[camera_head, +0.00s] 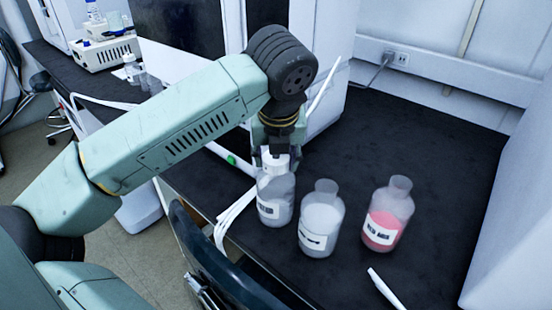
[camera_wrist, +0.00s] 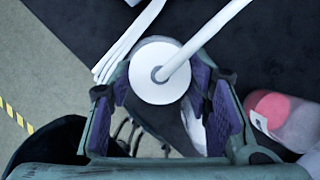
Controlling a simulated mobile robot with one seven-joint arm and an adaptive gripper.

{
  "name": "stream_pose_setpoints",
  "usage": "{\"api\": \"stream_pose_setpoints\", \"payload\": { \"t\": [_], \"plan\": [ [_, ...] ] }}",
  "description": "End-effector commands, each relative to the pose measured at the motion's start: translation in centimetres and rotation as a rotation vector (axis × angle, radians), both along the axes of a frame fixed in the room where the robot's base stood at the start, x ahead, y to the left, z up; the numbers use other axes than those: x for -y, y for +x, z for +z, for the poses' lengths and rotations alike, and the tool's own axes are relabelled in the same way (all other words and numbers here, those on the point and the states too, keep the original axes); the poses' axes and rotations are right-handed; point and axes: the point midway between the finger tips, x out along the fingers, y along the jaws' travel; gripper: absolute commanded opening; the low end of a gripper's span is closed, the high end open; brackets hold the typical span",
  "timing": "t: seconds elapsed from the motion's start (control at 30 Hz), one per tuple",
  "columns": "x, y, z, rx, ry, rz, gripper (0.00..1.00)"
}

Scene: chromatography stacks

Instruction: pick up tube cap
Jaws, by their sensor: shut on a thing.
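The tube cap is a white round disc (camera_wrist: 146,84) with a white tube running out of its middle, seen between my fingers in the wrist view. My gripper (camera_head: 274,154) is shut on this cap, with a dark finger on either side. In the head view the white cap (camera_head: 275,162) shows under my gripper, right at the top of the left bottle (camera_head: 276,200). My wrist hides part of it, and I cannot tell whether the cap still touches the bottle neck.
A clear bottle (camera_head: 321,222) and a bottle with pink liquid (camera_head: 384,226) stand open to the right. A loose white tube end (camera_head: 386,289) lies at the front. White tubes (camera_head: 232,213) hang over the table's left edge. The black table top (camera_head: 440,150) is bare at back right.

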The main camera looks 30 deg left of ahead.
Motion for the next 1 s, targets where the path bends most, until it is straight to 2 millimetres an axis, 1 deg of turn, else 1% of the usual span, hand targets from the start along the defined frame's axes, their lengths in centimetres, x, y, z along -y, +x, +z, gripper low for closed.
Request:
{"api": "stream_pose_setpoints", "payload": {
  "t": [0.03,0.37,0.57,0.67,0.77,1.0],
  "plan": [
    [0.0,0.0,0.0,0.000,0.000,0.000,0.37],
    [0.0,0.0,0.0,0.000,0.000,0.000,0.16],
    [0.0,0.0,0.1,0.000,0.000,0.000,0.16],
    [0.0,0.0,0.6,0.000,0.001,0.001,0.16],
    [-0.1,0.0,2.0,0.002,0.003,0.003,0.16],
    [-0.1,0.1,6.9,0.002,0.003,0.002,0.16]
  ]
}}
